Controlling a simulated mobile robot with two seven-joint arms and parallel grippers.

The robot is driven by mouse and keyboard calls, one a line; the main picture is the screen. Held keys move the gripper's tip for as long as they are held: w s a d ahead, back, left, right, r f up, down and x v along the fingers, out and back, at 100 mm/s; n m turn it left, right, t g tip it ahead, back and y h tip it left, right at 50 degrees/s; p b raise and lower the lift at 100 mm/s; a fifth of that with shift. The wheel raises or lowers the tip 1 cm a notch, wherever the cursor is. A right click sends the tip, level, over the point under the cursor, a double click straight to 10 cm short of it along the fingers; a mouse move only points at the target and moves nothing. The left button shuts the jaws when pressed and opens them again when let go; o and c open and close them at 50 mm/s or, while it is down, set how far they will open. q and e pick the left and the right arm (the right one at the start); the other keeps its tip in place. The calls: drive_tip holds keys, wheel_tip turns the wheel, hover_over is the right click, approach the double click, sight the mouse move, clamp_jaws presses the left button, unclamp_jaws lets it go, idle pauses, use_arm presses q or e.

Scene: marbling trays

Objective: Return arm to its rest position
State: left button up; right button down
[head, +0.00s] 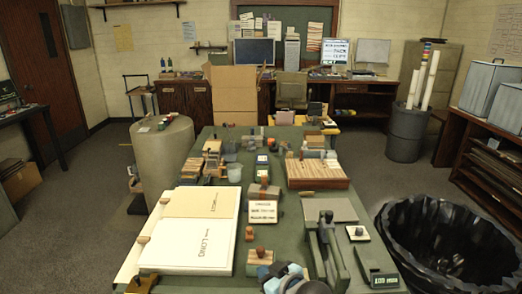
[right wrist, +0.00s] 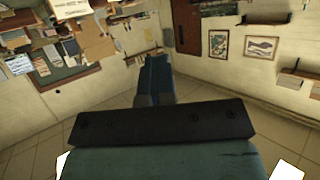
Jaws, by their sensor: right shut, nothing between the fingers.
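My right gripper (right wrist: 154,80) shows in the right wrist view as two blue fingers side by side, closed together with nothing between them. Beyond the fingers are a pale wall and the floor, and they touch nothing there. In the head view, blue and dark parts of my right gripper (head: 285,275) show at the bottom edge, over the near end of the long table (head: 278,235). The rest of that arm is mostly out of frame. My left gripper and left arm are not in either view.
Near the right gripper are a wooden-handled stamp (head: 260,256), a dark press-like device (head: 325,245) and a green box with a display (head: 376,270). A large white board (head: 190,230) lies at left.

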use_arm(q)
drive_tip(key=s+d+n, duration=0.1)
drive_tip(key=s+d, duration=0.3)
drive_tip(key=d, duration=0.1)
use_arm(e)
drive_tip(key=s+d+f+m+h, duration=0.3)
drive_tip(key=s+d+f, duration=0.6)
drive_tip(key=s, duration=0.4)
drive_tip(key=s+d+f+m+h, duration=0.2)
drive_tip(key=s+d+f, duration=0.7)
drive_tip(key=s, duration=0.3)
use_arm(q)
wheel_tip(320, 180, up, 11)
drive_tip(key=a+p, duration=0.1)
drive_tip(key=p, duration=1)
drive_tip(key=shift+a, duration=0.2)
use_arm(e)
wheel_tip(320, 180, up, 10)
drive_tip(key=s, duration=0.1)
drive_tip(key=shift+d+t+h, duration=0.3)
drive_tip(key=shift+d, duration=0.05)
